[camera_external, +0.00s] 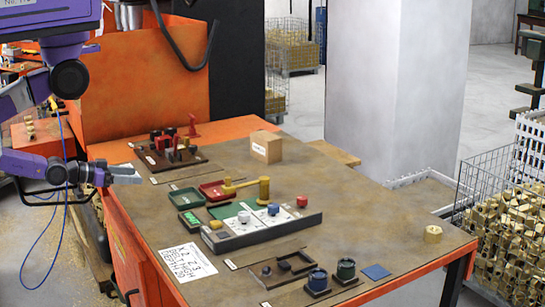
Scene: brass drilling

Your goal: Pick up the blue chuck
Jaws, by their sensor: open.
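A dark blue cylindrical piece (317,280), which looks like the blue chuck, stands upright on a small dark base at the near edge of the workbench (370,215). A dark green piece (346,268) of similar shape stands close to its right. A smaller blue knob (273,209) sits on the grey-sided tray (265,236) in mid-bench. My gripper (136,175) is at the far left, beside the bench's left edge, pointing right. It is open and empty, well away from both blue pieces.
A cardboard box (266,147) stands at the back and a brass nut (433,234) lies at the right. Red and green shallow trays (186,198) and a brass hammer-shaped piece (246,187) lie mid-bench. The right side is mostly clear.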

